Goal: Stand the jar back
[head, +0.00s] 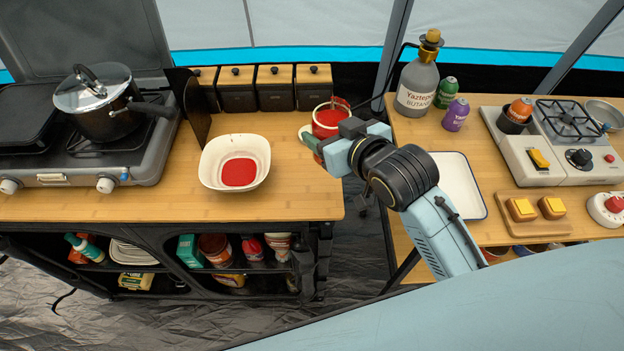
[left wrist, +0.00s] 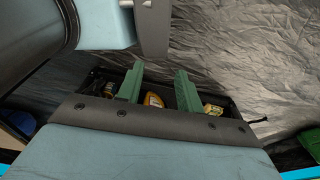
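The jar (head: 327,117) is clear with red contents. In the head view it is at the right end of the left wooden counter, looks roughly upright, and is partly hidden by my right gripper. My right gripper (head: 311,142) is at the jar's near side, its green fingers pointing left. Whether they are closed on the jar or only beside it cannot be told. A white bowl (head: 212,172) with red sauce in it stands left of the jar. My left gripper (left wrist: 157,84) shows only in the left wrist view, its green fingers apart with nothing between them.
A stove with a pot (head: 105,112) is at the left. A grey bottle (head: 417,88) and a white tray (head: 462,185) are on the right table. The counter's front is clear.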

